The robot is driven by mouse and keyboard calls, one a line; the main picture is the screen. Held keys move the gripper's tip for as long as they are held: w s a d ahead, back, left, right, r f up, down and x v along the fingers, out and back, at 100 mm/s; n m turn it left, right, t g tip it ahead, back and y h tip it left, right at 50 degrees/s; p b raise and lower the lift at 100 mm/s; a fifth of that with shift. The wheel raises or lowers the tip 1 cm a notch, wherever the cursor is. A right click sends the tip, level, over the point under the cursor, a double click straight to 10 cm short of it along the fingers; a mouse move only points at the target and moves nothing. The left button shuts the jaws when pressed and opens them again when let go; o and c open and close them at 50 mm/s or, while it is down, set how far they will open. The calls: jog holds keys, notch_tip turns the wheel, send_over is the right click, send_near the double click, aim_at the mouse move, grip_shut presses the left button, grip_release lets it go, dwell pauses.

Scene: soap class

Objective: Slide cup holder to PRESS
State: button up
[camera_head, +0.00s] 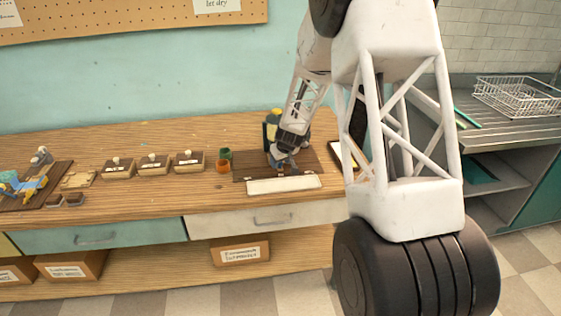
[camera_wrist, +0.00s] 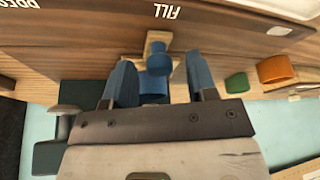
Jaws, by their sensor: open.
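A small wooden slider with a blue round knob (camera_wrist: 165,66), which looks like the cup holder, sits on the dark wooden board (camera_wrist: 100,45) in the wrist view. It is near the white word FILL; the word PRESS, partly cut off, is at the upper left. A second blue round part (camera_wrist: 153,88) shows beside the knob. My gripper (camera_wrist: 160,64) is open, with one blue finger on each side of the knob and gaps visible. In the head view, my gripper (camera_head: 283,164) is low over the board (camera_head: 240,171), and the holder is hidden or too small to make out.
A green cup (camera_head: 225,153) and an orange cup (camera_head: 222,167) stand just left of the board. Several labelled wooden boxes (camera_head: 153,164) are farther left. A white tray (camera_head: 284,185) lies along the board's front. A dark green fixture (camera_wrist: 85,95) is close to my left finger.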

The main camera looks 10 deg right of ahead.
grip_shut()
jog(key=d, duration=1.1)
jog(key=shift+d, duration=0.25)
jog(key=shift+c, duration=1.3)
grip_release()
jog(key=shift+d, duration=0.15)
jog(key=shift+o, duration=1.3)
jog(key=shift+r, duration=0.1)
jog(key=a+v, duration=0.1)
jog(key=v, duration=0.6)
jog(key=shift+s+d+r, duration=0.15)
jog(key=shift+d+r, duration=0.1)
jog(key=shift+d, duration=0.15)
